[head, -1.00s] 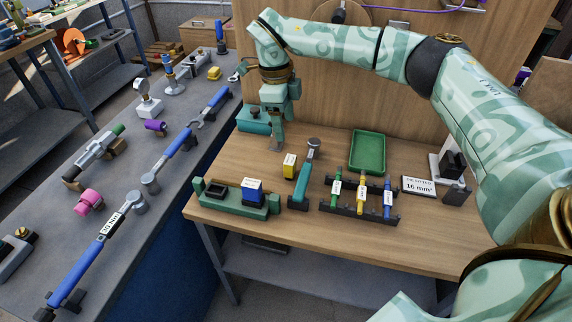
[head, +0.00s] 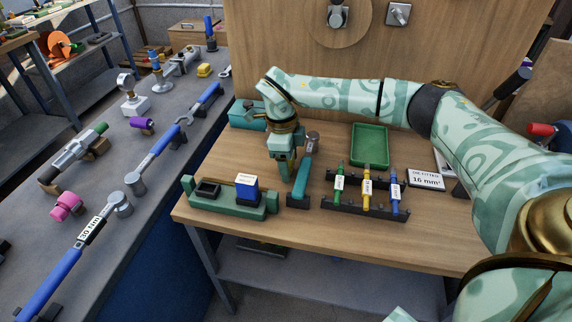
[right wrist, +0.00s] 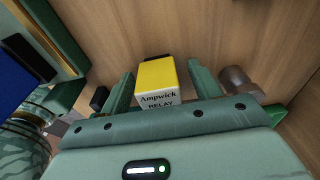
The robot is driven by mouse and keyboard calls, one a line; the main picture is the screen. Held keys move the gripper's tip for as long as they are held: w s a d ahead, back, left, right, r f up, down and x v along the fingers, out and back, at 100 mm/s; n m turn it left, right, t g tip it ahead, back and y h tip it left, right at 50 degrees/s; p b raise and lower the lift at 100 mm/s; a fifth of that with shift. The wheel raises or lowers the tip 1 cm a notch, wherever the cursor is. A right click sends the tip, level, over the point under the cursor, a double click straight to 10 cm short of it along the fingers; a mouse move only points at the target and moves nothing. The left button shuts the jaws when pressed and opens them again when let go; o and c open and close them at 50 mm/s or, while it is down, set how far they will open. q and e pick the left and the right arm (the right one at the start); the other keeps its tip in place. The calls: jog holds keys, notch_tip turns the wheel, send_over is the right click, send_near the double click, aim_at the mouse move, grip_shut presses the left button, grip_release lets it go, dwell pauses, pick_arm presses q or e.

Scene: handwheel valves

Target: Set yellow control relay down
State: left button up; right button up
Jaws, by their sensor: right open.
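The yellow relay (right wrist: 157,76) shows in the right wrist view, with its "Ampwick RELAY" label facing the camera. It appears to rest on the wooden bench. In the head view it is hidden by my right gripper (head: 286,177). My right gripper is open, pointing down low over the bench, with one finger on each side of the relay. Narrow gaps show between the fingers and the relay. A green base (head: 225,204) in front holds a black socket (head: 207,189) that looks empty and a blue relay (head: 246,192). My left gripper is not in view.
A teal-handled hammer (head: 301,181) lies close right of my gripper. A rack (head: 345,208) of green, yellow and blue tools, a green tray (head: 370,147) and a "16 mm²" sign (head: 426,180) are further right. A wooden panel (head: 300,60) rises behind.

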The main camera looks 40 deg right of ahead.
jog(key=shift+r, duration=0.15)
jog(key=c, duration=1.1)
